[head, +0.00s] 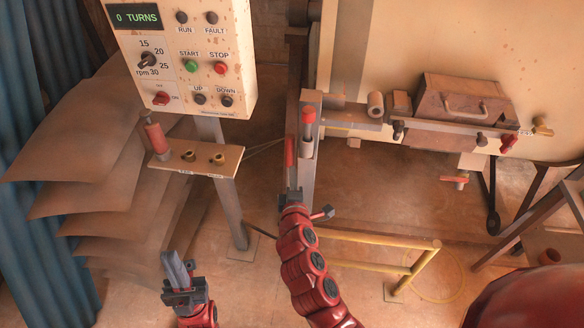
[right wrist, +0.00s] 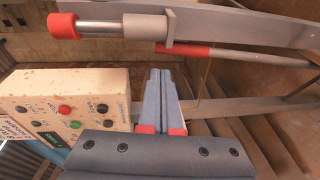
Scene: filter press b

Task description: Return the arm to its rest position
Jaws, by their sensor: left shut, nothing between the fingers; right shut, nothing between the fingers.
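My left gripper (head: 176,261) is low in the head view, at the lower left. Its grey fingers are together, empty, pointing up, apart from the bracket shelf above. My right arm (head: 311,265) is red and jointed, reaching up from the bottom centre; its end is beside the grey upright post. The head view does not show its fingers clearly. In the right wrist view my right gripper (right wrist: 160,74) is shut and empty, its grey-blue fingers pointing towards the background. A red-gripped rod (right wrist: 185,49) and a red-capped cylinder (right wrist: 62,26) cross above the fingers, apart in the picture.
The control box (head: 182,60) reads 0 TURNS and stands at the upper left. A shelf (head: 194,158) with a red-handled tool is below it. Brown sheets (head: 95,150) are at left. A yellow rail (head: 375,240) is right of my right arm. Floor beyond it is open.

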